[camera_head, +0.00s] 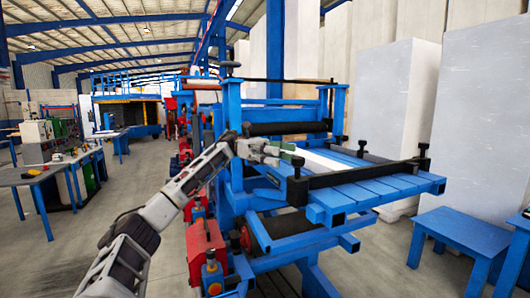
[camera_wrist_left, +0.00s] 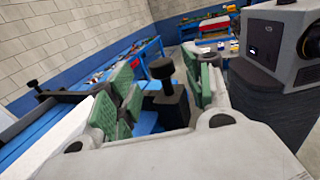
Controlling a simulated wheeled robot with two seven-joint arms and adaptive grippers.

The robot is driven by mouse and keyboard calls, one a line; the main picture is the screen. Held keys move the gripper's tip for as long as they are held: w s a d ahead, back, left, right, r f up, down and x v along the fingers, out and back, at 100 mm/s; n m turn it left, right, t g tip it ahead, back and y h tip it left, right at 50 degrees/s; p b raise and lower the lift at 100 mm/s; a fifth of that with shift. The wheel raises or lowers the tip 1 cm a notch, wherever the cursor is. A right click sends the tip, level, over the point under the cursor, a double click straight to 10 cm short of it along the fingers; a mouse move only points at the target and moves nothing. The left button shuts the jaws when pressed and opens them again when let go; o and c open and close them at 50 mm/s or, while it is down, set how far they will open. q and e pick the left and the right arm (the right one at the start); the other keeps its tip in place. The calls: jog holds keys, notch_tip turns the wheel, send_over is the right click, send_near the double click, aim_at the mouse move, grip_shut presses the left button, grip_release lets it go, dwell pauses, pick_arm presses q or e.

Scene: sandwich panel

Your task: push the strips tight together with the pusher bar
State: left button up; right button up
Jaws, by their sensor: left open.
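The black bar (camera_head: 350,178), which I take for the pusher bar, lies across the blue slatted bed (camera_head: 385,187), with a knobbed post at each end. A white strip (camera_head: 318,158) lies farther back on the bed, its left end partly hidden by my gripper. My left gripper (camera_head: 287,152) is at the left side of the bed, by the near post. In the left wrist view its green-padded fingers (camera_wrist_left: 163,88) are spread. A black knobbed post (camera_wrist_left: 164,70) shows between them; I cannot tell whether they touch it. The bar (camera_wrist_left: 75,94) also shows there. My right gripper is out of view.
A roller (camera_head: 290,128) in a blue frame stands over the bed's back. A shorter black bar (camera_head: 362,156) lies at the bed's far right. A blue stool (camera_head: 465,232) stands at right, before large white blocks (camera_head: 392,95). Workbenches (camera_head: 55,170) stand at left.

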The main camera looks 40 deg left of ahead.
pick_arm(q)
jog(key=a, duration=0.6)
dwell(0.9)
